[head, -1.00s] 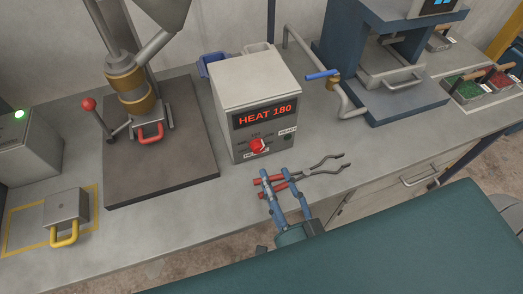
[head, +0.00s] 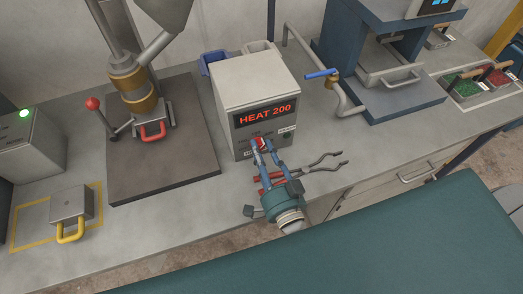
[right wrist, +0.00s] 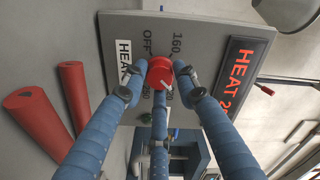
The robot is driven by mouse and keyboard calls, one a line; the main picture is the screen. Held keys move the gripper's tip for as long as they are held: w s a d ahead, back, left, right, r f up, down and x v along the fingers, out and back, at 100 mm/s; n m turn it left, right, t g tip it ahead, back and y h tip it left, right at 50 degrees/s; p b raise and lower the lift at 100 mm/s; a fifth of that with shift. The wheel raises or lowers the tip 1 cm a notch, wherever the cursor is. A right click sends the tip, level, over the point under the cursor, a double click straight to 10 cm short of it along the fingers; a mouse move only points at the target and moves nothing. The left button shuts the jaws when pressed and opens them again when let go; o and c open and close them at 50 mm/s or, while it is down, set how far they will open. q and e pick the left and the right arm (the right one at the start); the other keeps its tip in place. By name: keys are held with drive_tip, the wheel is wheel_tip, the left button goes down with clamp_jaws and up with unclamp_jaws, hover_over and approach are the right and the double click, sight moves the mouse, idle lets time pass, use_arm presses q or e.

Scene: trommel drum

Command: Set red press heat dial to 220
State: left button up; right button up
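The heat control box (head: 256,88) stands on the bench, and its red-lettered display (head: 264,114) reads HEAT 200. The red dial (head: 259,142) is on the box's front face, under the display. My right gripper (head: 266,146) reaches up to it, its fingers largely covering it. In the right wrist view the blue fingers close around the red dial (right wrist: 160,71) from several sides, their tips against its edge. A white pointer line shows on the dial. The 160 and OFF marks are readable; other marks are partly hidden by the fingers. My left gripper is not in view.
Red-handled tongs (head: 322,164) lie on the bench just below and right of the box, partly behind my right gripper. A blue-handled crank (head: 324,73) stands right of the box. A dark base plate (head: 162,177) with a press is left.

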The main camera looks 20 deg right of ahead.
drive_tip(key=c, duration=0.5)
drive_tip(key=shift+m+b, duration=0.3)
drive_tip(key=shift+m, duration=1.3)
drive_tip(key=o, duration=1.2)
drive_tip(key=shift+c, duration=0.2)
drive_tip(key=shift+s, duration=0.15)
drive_tip(key=s, duration=1.1)
drive_tip(key=shift+s+d, duration=0.25)
drive_tip(key=shift+s, duration=0.15)
